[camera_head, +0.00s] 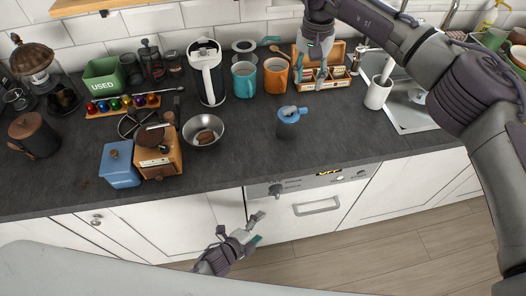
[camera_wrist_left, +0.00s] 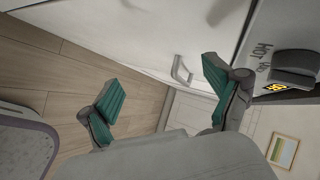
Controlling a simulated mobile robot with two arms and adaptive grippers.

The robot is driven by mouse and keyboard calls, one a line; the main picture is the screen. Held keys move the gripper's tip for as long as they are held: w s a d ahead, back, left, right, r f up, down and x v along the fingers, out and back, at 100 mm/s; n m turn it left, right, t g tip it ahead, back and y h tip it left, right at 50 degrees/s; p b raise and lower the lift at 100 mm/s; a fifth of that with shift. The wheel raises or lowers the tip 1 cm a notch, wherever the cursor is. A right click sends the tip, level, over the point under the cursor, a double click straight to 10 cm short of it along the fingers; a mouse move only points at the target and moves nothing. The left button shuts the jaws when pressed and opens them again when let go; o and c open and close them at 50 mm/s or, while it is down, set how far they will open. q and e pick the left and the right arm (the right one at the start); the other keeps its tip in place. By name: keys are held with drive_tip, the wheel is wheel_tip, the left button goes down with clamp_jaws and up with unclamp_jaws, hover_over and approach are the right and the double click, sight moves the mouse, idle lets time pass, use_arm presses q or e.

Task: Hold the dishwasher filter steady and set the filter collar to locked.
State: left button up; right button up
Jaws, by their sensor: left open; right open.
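A blue-grey cylinder with a lighter top piece (camera_head: 288,121) stands upright on the open worktop, right of centre; it looks like the dishwasher filter. Its collar and lock marks are too small to read. My left gripper (camera_head: 257,228) is open and empty, low in front of the dishwasher front, below the worktop edge. Its two green-padded fingers stand apart in the left wrist view (camera_wrist_left: 160,72), with nothing between them. My right gripper (camera_head: 310,77) is open, pointing down over the wooden box, behind and right of the cylinder. Neither gripper touches the cylinder.
A wooden box (camera_head: 337,84), orange mug (camera_head: 276,78), teal mug (camera_head: 244,80) and white kettle (camera_head: 207,75) stand behind. A metal bowl (camera_head: 203,131) and coffee grinder (camera_head: 158,153) are left. A white utensil cup (camera_head: 377,94) and sink are right. The worktop around the cylinder is clear.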

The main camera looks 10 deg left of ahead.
use_arm(q)
drive_tip(key=w+d+r+m+h, duration=0.1)
drive_tip(key=d+r+m+h, duration=0.2)
drive_tip(key=d+r+m, duration=0.45)
drive_tip(key=w+d+r+m+h, duration=0.1)
drive_tip(key=d+r+m+h, duration=0.3)
drive_tip(key=r, duration=0.6)
drive_tip(key=w+d+r+m+h, duration=0.1)
drive_tip(key=d+r+m, duration=0.3)
drive_tip(key=r+m, duration=0.45)
drive_tip(key=w+a+r+t+y, duration=0.3)
drive_tip(key=w+a+r+t, duration=0.1)
drive_tip(key=a+r, duration=0.1)
drive_tip(key=t+y, duration=0.2)
drive_tip(key=y, duration=0.2)
approach(288, 119)
drive_tip(key=shift+s+a+f+n, duration=0.2)
drive_tip(key=shift+s+f, duration=0.2)
drive_tip(key=shift+s, duration=0.15)
drive_tip(key=shift+s+a+f+n, duration=0.2)
drive_tip(key=shift+s+f, duration=0.2)
drive_tip(key=shift+s, duration=0.15)
drive_tip(key=shift+w+a, duration=0.15)
drive_tip(key=shift+w, duration=0.35)
drive_tip(key=x, duration=1.3)
drive_tip(key=shift+r, duration=0.1)
